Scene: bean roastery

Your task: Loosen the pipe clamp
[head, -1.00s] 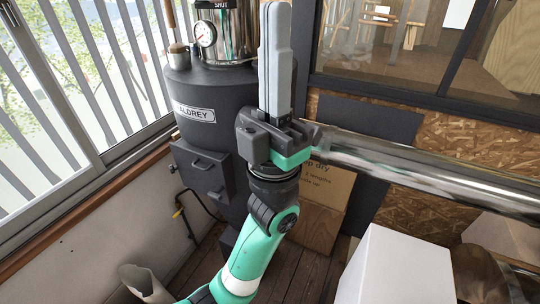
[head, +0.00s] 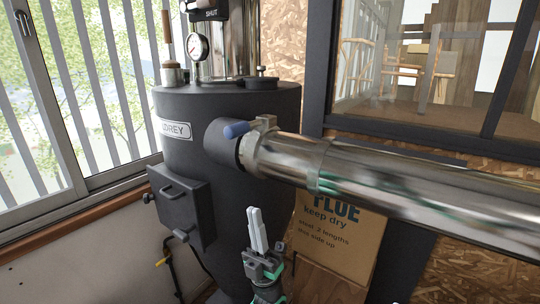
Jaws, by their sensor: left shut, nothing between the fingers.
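The pipe clamp (head: 248,153) is a pale metal band around the shiny flue pipe (head: 400,182), close to the roaster's dark outlet collar. My left gripper (head: 255,214) is shut and empty, pointing up. In the picture it appears below the pipe and clamp, apart from both, in front of the lower roaster body. My right gripper is not in view.
The dark roaster drum (head: 262,100) stands behind, with a hatch door (head: 183,212) and a gauge (head: 198,46). A second band (head: 318,166) circles the pipe farther right. A cardboard box (head: 335,235) stands under the pipe. A slatted window is at left.

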